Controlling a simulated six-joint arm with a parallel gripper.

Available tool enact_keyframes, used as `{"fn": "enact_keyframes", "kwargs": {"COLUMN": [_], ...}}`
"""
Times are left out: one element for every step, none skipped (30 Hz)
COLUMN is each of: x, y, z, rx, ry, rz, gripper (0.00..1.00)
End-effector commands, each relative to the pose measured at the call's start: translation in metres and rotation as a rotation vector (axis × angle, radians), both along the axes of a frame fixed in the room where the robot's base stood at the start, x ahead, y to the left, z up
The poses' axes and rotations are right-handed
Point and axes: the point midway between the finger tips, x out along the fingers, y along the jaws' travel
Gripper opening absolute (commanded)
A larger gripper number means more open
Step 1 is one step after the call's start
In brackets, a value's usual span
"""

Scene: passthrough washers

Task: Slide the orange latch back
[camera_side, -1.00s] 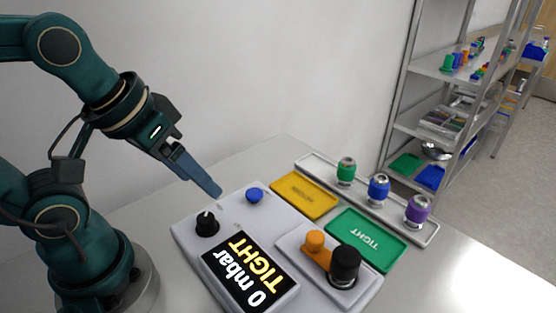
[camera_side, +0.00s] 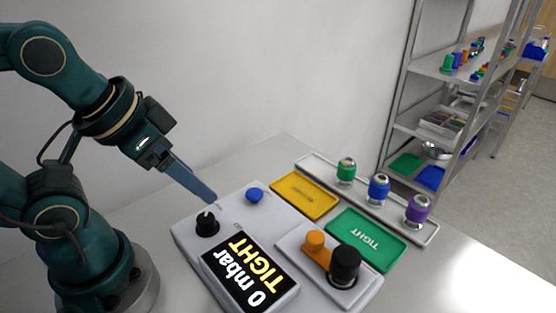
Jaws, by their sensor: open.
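The orange latch (camera_side: 316,248) lies on a light raised plate (camera_side: 292,243) at the right of the grey test box. My gripper (camera_side: 212,198) is above the box's upper left, near the black dial and the blue button, apart from the latch. Its fingers overlap in this view; it is open, with nothing seen between them.
The box's screen (camera_side: 250,272) reads "0 mbar TIGHT". A black dial (camera_side: 207,224) and blue button (camera_side: 254,195) stand behind it. A yellow tray (camera_side: 304,195), a green "TIGHT" tray (camera_side: 366,240) and a rack (camera_side: 428,233) with green, blue and purple fittings lie beyond.

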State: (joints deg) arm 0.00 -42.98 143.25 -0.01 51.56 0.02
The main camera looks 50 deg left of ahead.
Motion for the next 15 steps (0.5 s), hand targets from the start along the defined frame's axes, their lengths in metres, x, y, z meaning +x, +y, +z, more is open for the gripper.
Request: {"fn": "enact_keyframes", "kwargs": {"x": [0.0, 0.0, 0.0, 0.0, 0.0, 0.0, 0.0, 0.0, -0.001, -0.002, -0.002, -0.001, 0.001, 0.004, 0.008], "y": [0.0, 0.0, 0.0, 0.0, 0.0, 0.0, 0.0, 0.0, 0.0, 0.0, 0.0, 0.0, 0.0, 0.0, -0.001], "z": [0.0, 0.0, 0.0, 0.0, 0.0, 0.0, 0.0, 0.0, 0.0, -0.001, 0.0, 0.004, 0.008, 0.013, 0.019], "rx": [0.0, 0.0, 0.0, 0.0, 0.0, -0.001, -0.004, -0.009, -0.019, -0.029, -0.041, -0.062, -0.079, -0.1, -0.127], "ry": [0.0, 0.0, 0.0, 0.0, 0.0, 0.0, 0.0, 0.001, 0.005, 0.009, 0.011, 0.005, -0.002, -0.006, -0.003], "rz": [0.0, 0.0, 0.0, 0.0, 0.0, 0.003, 0.008, 0.018, 0.035, 0.055, 0.079, 0.116, 0.148, 0.184, 0.233], "gripper": [0.72, 0.72, 0.72, 0.72, 0.67, 0.67, 0.67, 0.67, 0.67, 0.67, 0.67, 0.67, 0.67, 0.67, 0.67]}}
